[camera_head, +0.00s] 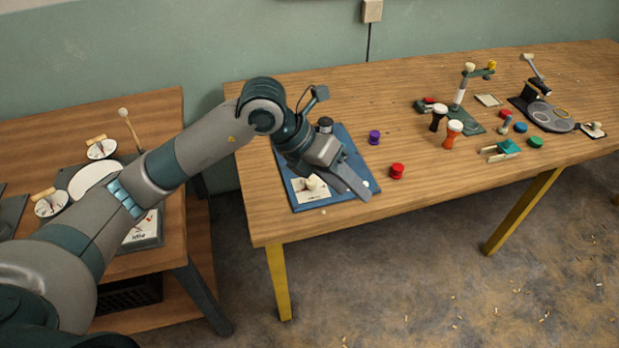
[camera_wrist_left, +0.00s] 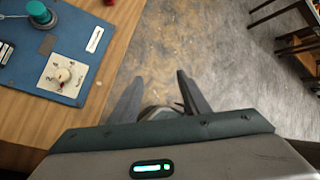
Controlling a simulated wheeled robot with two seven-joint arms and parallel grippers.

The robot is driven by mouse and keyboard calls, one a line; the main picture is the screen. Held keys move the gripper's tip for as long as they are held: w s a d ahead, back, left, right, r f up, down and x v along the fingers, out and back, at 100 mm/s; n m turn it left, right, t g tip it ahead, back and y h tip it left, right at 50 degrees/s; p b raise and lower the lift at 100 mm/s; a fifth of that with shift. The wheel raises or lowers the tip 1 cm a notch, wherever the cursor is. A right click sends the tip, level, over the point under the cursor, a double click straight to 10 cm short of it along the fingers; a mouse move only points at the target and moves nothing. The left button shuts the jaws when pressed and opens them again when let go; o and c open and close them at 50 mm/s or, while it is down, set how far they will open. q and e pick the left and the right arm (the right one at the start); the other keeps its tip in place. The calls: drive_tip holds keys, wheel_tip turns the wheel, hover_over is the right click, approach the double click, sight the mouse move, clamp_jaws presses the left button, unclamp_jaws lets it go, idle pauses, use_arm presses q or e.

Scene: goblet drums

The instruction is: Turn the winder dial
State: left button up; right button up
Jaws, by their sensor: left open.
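The winder dial is a pale knob (camera_head: 313,182) on a white marked plate, on the near part of a blue board (camera_head: 343,132) lying on the wooden table. In the left wrist view the knob (camera_wrist_left: 62,74) shows a red mark, and the numbered plate lies left of my fingers. My left gripper (camera_head: 362,190) is open and empty, over the table's front edge right of the dial. Its two spread fingers (camera_wrist_left: 160,78) point over the floor in the left wrist view, apart from the dial. My right gripper is not in view.
A dark cylinder (camera_head: 325,124) stands on the board. A purple spool (camera_head: 374,137) and a red spool (camera_head: 397,171) stand to its right. Goblet drums (camera_head: 453,133) and stands are farther right. A left bench (camera_head: 165,110) holds other dials.

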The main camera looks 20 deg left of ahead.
sight(311, 181)
use_arm(q)
drive_tip(key=w+a+n+t+y, duration=0.1)
drive_tip(key=w+a+y, duration=0.1)
drive_tip(key=a, duration=0.4)
drive_tip(key=w+a+r+n+t+y, duration=0.1)
drive_tip(key=w+a+y, duration=0.2)
drive_tip(key=a, duration=0.4)
drive_tip(key=shift+w+r+y, duration=0.3)
drive_tip(key=shift+w+y, duration=0.05)
drive_tip(key=shift+y, duration=0.25)
drive_tip(key=shift+d+f, duration=0.1)
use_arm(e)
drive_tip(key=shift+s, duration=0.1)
use_arm(q)
drive_tip(key=p+x, duration=0.3)
drive_tip(key=x, duration=1.3)
drive_tip(key=shift+w+f+p, duration=0.15)
drive_tip(key=shift+f+p, duration=0.05)
drive_tip(key=shift+p, duration=0.15)
drive_tip(key=shift+w+d+f, duration=0.1)
drive_tip(key=shift+f, duration=0.3)
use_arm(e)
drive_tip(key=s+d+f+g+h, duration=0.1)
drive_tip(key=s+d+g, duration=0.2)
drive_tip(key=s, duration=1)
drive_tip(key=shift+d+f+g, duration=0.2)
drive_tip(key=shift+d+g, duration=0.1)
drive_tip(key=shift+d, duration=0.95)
